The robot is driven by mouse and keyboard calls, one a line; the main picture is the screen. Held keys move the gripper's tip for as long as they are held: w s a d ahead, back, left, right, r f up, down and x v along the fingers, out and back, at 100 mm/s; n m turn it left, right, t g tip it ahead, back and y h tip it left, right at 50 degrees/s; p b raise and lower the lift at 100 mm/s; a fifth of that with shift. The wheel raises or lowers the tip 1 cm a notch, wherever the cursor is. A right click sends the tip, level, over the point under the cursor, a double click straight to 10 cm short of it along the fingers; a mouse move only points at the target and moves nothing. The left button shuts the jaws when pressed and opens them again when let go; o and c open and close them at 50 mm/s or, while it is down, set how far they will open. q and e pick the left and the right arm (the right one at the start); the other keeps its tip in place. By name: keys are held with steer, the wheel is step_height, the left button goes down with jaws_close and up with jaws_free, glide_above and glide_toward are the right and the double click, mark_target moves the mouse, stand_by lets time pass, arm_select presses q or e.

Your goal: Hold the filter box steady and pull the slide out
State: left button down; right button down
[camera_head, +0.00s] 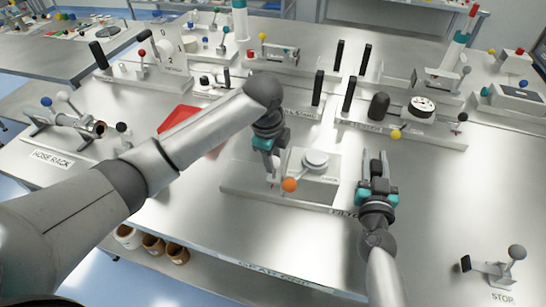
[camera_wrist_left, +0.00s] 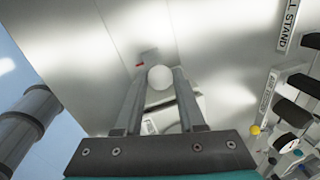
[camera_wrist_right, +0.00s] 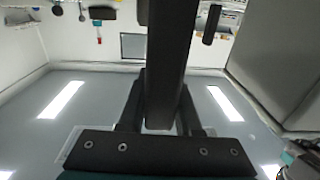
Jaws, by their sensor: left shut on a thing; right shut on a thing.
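The filter box (camera_head: 326,165) is a pale block with a round grey cap on top, standing on a grey base plate marked with a partly hidden "FILTER" label (camera_head: 343,213). My left gripper (camera_head: 273,172) reaches down at its left side. In the left wrist view its fingers are shut on a white round knob (camera_wrist_left: 160,78). An orange ball (camera_head: 289,185) sits just beside these fingers. My right gripper (camera_head: 376,165) is at the right of the box, shut on a dark upright bar (camera_wrist_right: 168,55). The slide itself cannot be told apart clearly, and my gripper hides the bar's joint.
A red sheet (camera_head: 190,125) lies left of the box, partly behind my left arm. A row of fixtures with black handles (camera_head: 319,88) and a gauge (camera_head: 421,107) stands behind. A "STOP" lever (camera_head: 498,268) is at front right. Bare table lies right of my right gripper.

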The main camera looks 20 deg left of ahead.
arm_select(q)
steer(key=shift+s+a+f, duration=0.1)
arm_select(e)
steer(key=shift+s+f, duration=0.25)
steer(key=shift+f, duration=0.4)
arm_select(q)
steer(key=a, duration=0.9)
steer(key=shift+s, duration=0.35)
arm_select(e)
steer(key=shift+d, duration=0.15)
arm_select(q)
steer(key=shift+a, duration=0.1)
steer(key=c, duration=0.6)
jaws_free()
steer(key=shift+o, duration=0.4)
steer(key=shift+d, duration=0.2)
step_height(320, 180, up, 12)
steer(key=s, duration=0.2)
steer(key=shift+s+a, duration=0.15)
steer(key=shift+a, duration=0.05)
steer(key=shift+r+p, duration=0.4)
steer(key=shift+p, duration=0.05)
arm_select(e)
steer(key=shift+r, duration=0.3)
